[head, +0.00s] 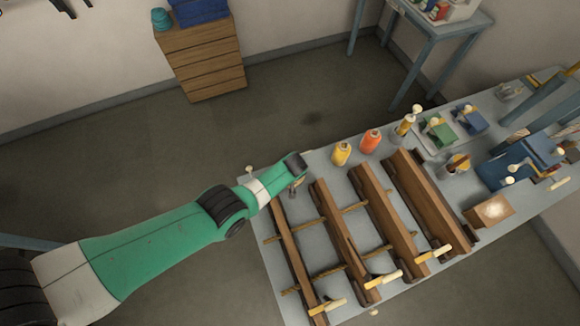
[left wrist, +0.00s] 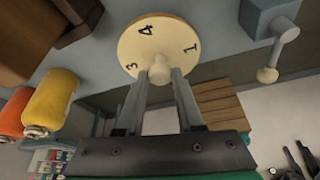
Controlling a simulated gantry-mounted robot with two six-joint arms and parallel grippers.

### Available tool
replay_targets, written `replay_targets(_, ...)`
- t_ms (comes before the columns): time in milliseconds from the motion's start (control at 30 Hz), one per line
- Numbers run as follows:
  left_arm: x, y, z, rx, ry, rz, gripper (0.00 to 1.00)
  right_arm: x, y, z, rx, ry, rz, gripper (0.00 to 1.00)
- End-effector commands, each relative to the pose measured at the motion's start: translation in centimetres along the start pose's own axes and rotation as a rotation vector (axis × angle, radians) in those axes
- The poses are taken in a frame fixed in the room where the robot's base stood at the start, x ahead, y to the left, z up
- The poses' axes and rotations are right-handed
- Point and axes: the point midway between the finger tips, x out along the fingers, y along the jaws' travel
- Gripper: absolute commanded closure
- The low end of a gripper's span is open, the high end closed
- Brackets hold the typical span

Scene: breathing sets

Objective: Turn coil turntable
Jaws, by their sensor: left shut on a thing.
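The coil turntable (left wrist: 143,35) is a round cream disc with dark numbers; 1, 3 and 4 show in the left wrist view. A small pale knob (left wrist: 160,66) stands out from it near its edge. My left gripper (left wrist: 161,76) is shut on this knob, one finger on each side. The gripper hides most of the turntable there. My right gripper is in neither view.
Several wooden rails (head: 375,203) lie across the grey workbench (head: 277,285). Yellow (head: 341,154) and orange (head: 370,141) spools stand right of the gripper. A blue-grey block (left wrist: 262,14) with a ball-ended crank (left wrist: 268,75) is close to the turntable.

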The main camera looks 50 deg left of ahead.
Motion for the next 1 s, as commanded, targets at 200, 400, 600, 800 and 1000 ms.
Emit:
replay_targets(200,0.14,-0.09,0.15,-0.022,-0.002,-0.009,1.00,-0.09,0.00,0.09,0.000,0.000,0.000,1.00)
replay_targets(400,0.12,-0.09,0.15,-0.022,-0.002,-0.009,1.00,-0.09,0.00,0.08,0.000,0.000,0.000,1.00)
replay_targets(600,0.11,-0.09,0.14,-0.022,-0.003,-0.009,0.48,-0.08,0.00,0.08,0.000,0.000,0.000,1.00)
replay_targets(800,0.05,-0.05,0.08,-0.021,-0.002,-0.009,0.34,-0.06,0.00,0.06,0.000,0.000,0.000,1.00)
replay_targets(1000,-0.15,-0.02,-0.01,-0.021,-0.001,-0.008,0.34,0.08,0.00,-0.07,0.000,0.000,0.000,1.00)
